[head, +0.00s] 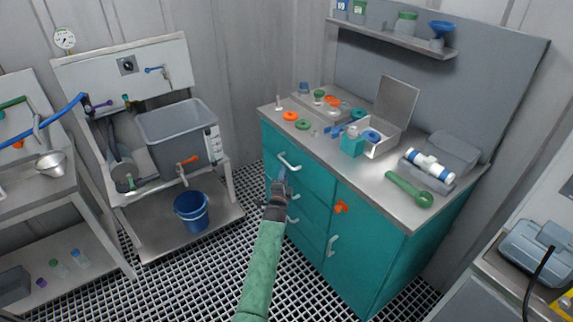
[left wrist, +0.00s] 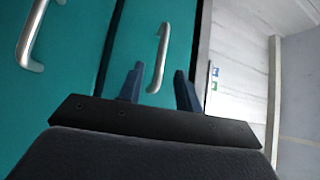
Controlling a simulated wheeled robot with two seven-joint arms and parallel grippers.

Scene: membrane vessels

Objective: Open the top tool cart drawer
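The teal tool cart (head: 357,250) stands right of centre in the head view. Its top drawer (head: 313,175) has a silver bar handle (head: 289,162) and looks shut, flush with the front. My left gripper (head: 282,176) is just in front of that drawer, close below the handle. In the left wrist view my left gripper (left wrist: 159,76) is open, its two dark fingers apart. The top drawer handle (left wrist: 162,50) shows between and beyond the fingertips, and I cannot see contact. My right gripper is not in view.
Lower drawers have a second handle (left wrist: 32,38), partly hidden by my gripper in the head view. A door handle (head: 332,246) and orange latch (head: 341,207) are to the right. Loose parts and a white box (head: 384,143) crowd the worktop. A blue bucket (head: 192,212) stands left.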

